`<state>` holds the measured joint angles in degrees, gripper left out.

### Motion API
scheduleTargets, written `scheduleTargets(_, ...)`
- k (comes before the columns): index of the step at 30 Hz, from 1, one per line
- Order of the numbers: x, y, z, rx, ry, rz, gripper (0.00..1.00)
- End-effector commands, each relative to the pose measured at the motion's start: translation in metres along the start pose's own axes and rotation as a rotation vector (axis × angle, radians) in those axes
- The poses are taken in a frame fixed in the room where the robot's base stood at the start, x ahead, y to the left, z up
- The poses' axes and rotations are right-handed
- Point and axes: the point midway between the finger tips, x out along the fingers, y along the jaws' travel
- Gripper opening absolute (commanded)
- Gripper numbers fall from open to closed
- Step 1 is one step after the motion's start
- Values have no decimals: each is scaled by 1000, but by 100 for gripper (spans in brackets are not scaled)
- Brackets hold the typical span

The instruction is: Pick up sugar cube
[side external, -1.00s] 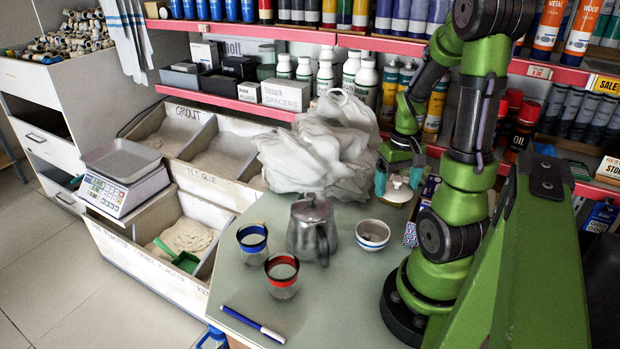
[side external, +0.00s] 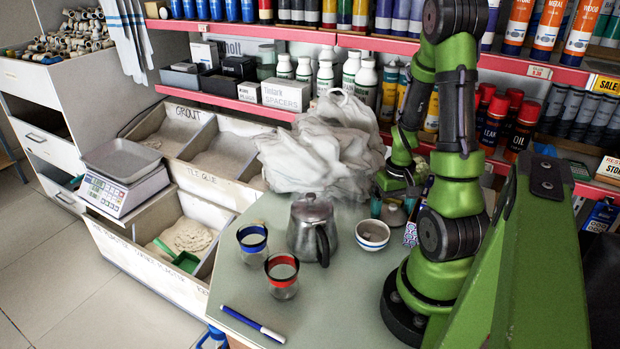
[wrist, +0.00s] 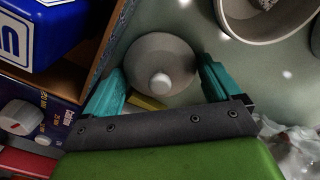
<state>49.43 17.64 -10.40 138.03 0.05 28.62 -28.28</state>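No sugar cube can be clearly made out. A small round lidded pot (wrist: 150,55) with a pale knob lies between the fingers in the wrist view. In the side view the pot (side external: 394,214) is partly hidden by my gripper (side external: 392,207). My gripper, also in the wrist view (wrist: 161,86), is open, with one teal finger on each side of the pot. I cannot tell whether the fingers touch it. A striped white bowl (side external: 372,235) stands nearby; it is at the top right of the wrist view (wrist: 232,27). Something pale in it is too unclear to name.
A metal pitcher (side external: 311,228), a blue-rimmed glass (side external: 252,246), a red-rimmed glass (side external: 282,277) and a marker (side external: 252,325) are on the table. A crumpled white bag (side external: 322,150) stands behind. A blue box (wrist: 42,32) is close to the left finger in the wrist view.

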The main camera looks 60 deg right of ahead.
Motion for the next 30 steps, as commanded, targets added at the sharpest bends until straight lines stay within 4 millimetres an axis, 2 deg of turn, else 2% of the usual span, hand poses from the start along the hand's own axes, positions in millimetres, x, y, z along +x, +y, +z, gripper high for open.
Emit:
scheduleTargets(11,-6,0,0,1,3,0,100)
scheduleTargets(17,-37,0,-2,0,9,0,100)
scheduleTargets(24,-90,0,-2,-1,8,0,100)
scheduleTargets(30,-116,0,-1,0,3,0,100)
